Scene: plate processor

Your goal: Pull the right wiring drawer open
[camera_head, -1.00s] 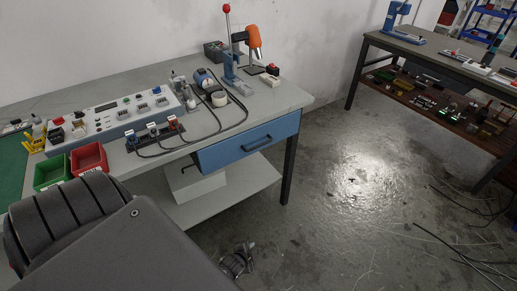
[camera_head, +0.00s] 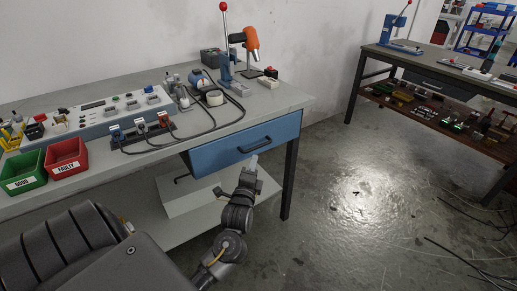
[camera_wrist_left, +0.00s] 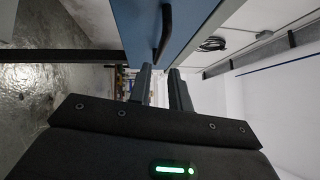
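The blue drawer (camera_head: 215,152) is under the right end of the grey workbench, with a dark bar handle (camera_head: 255,146) on its front. It looks shut or nearly so. My left gripper (camera_head: 252,162) is just below the handle in the head view. In the left wrist view, the two dark fingers (camera_wrist_left: 161,76) are apart with a narrow gap and nothing between them. The handle (camera_wrist_left: 163,35) is beyond the fingertips, roughly in line with the gap, against the blue drawer front (camera_wrist_left: 190,25). My right gripper is not in view.
A control panel (camera_head: 95,118), a green bin (camera_head: 22,171), a red bin (camera_head: 66,158) and a lever press (camera_head: 225,60) stand on the bench. A bench leg (camera_head: 289,180) is right of the drawer. Open floor lies to the right, with loose cables.

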